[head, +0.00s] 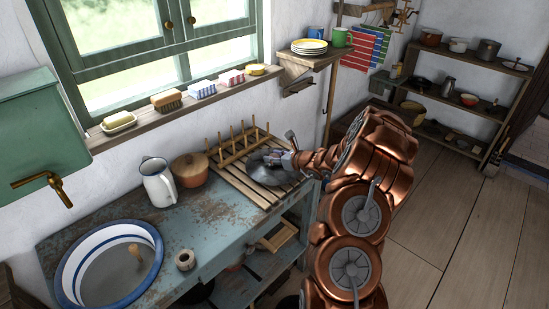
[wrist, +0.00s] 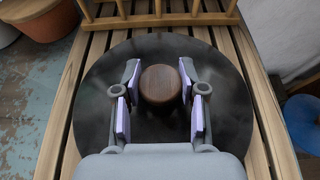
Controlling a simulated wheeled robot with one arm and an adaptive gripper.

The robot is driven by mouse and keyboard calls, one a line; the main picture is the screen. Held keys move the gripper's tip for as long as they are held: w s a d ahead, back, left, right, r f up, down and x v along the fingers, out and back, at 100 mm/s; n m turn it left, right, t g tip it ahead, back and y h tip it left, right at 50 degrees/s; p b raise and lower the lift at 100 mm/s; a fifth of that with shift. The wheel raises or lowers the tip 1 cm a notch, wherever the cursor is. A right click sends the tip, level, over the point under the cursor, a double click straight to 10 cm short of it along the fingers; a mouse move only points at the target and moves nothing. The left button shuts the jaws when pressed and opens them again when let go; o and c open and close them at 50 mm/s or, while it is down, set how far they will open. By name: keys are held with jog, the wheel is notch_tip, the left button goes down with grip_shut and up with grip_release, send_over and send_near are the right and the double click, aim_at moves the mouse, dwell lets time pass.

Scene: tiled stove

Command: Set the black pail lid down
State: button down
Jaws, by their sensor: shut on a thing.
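The black pail lid (wrist: 97,95) is a dark round disc with a brown wooden knob (wrist: 161,86) at its middle. In the wrist view my gripper (wrist: 159,73) has its two fingers shut on either side of the knob. The head view shows the lid (head: 262,174) level at the slatted wooden rack (head: 228,181) on the blue worktop, partly hidden by my gripper (head: 283,160). The lid covers the middle slats. I cannot tell whether it rests on them or hangs slightly above.
A row of wooden pegs (head: 238,146) stands behind the lid. A blue-rimmed basin (head: 72,287) sits at the worktop's left. A shelf (head: 297,64) with plates is above.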

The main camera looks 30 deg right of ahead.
jog(key=shift+f, duration=0.5)
jog(key=shift+f, duration=0.1)
jog(key=c, duration=0.7)
grip_release()
jog(key=shift+o, duration=0.2)
